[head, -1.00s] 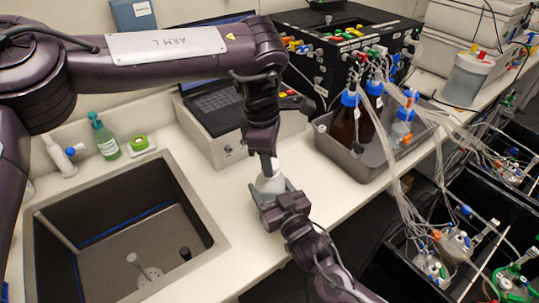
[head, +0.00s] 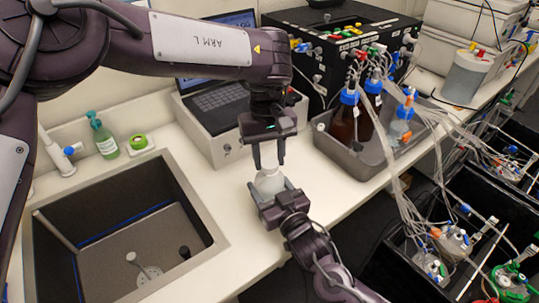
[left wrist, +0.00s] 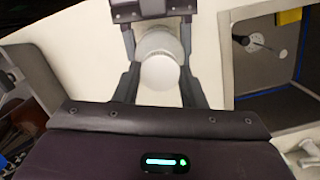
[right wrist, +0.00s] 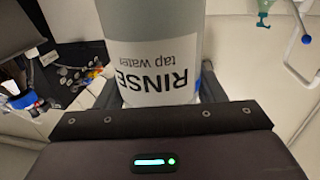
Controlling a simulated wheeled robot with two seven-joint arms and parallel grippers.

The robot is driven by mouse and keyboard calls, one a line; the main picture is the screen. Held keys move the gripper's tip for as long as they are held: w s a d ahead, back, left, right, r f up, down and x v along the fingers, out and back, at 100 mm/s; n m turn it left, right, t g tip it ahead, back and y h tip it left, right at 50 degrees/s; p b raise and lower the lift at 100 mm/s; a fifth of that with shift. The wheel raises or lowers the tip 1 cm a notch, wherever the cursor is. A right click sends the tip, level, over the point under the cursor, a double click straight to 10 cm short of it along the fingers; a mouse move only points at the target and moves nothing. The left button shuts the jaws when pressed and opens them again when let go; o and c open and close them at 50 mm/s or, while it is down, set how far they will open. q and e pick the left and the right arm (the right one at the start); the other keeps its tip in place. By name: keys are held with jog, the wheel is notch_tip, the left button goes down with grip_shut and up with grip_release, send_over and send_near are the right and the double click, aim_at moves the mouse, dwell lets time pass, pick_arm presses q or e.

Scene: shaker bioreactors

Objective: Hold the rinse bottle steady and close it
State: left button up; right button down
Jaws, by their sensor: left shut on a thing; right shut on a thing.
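The white rinse bottle (head: 270,182) stands upright above the worktop beside the sink. My right gripper (head: 272,194) is shut around its body from the front. In the right wrist view the bottle (right wrist: 150,60) shows its label, "RINSE tap water", upside down between the fingers. My left gripper (head: 268,164) points down from above, with one finger on each side of the bottle's top. In the left wrist view it is shut on the pale round cap (left wrist: 160,72). The cap's seat on the neck is hidden from this angle.
The sink (head: 120,225) lies to the left. A laptop on a white box (head: 215,135) stands behind the bottle. A grey tray (head: 345,160) with blue-capped bottles and tubing is to the right. The worktop's front edge is close to the right gripper.

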pick_arm(q)
jog(key=o, duration=0.9)
jog(key=shift+o, duration=0.2)
jog(key=shift+r, duration=2.3)
jog(key=shift+c, duration=0.5)
